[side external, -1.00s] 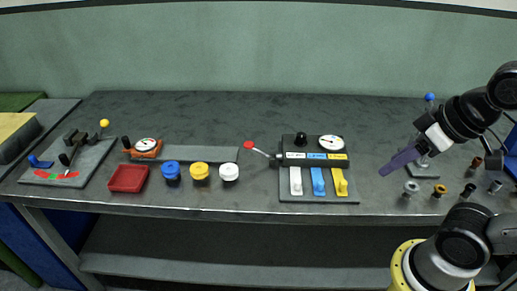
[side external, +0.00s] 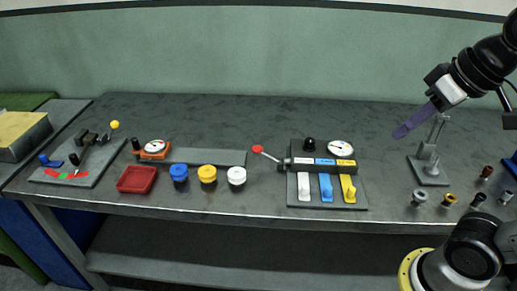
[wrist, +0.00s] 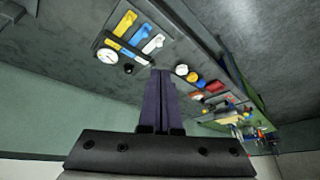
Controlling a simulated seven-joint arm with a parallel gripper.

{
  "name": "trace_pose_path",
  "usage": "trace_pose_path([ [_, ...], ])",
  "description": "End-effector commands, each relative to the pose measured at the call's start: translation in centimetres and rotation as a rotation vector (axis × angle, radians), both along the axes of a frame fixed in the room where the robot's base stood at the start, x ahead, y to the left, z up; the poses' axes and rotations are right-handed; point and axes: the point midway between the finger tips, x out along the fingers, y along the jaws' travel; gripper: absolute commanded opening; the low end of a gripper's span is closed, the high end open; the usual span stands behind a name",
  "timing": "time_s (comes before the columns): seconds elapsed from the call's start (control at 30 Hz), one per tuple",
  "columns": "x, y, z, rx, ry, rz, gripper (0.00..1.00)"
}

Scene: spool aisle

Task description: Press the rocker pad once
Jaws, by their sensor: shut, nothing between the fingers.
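A small blue pad (side external: 50,162) lies at the left edge of a grey plate (side external: 105,172) at the bench's left end; I cannot be sure it is the rocker pad. A black lever and a red-and-green arc share that plate. My gripper (side external: 398,133) is at the right, its long purple fingers shut and empty. It is in the air, touching nothing, right of the panel with white, blue and yellow paddles (side external: 326,187) and far from the blue pad. In the wrist view the shut fingers (wrist: 160,74) point towards the bench.
Along the bench stand a red tray (side external: 137,179), blue (side external: 179,172), yellow (side external: 207,173) and white (side external: 236,175) knobs, and a red-tipped lever (side external: 258,149). A grey stand (side external: 430,172) and several small spools (side external: 450,199) are at the right. The bench's back strip is clear.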

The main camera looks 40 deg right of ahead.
Motion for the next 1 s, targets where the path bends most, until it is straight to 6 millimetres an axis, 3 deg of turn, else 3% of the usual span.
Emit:
trace_pose_path([
  [0.03,1.4,0.0,1.5,0.008,0.01,-0.014,0.0],
  [0.2,5.6,0.1,5.3,0.031,0.049,-0.051,0.0],
  [0.47,12.6,0.3,8.4,0.056,0.114,-0.098,0.0],
  [0.73,20.0,0.4,8.6,0.072,0.19,-0.138,0.0],
  [1.0,27.2,0.5,6.1,0.082,0.268,-0.171,0.0],
])
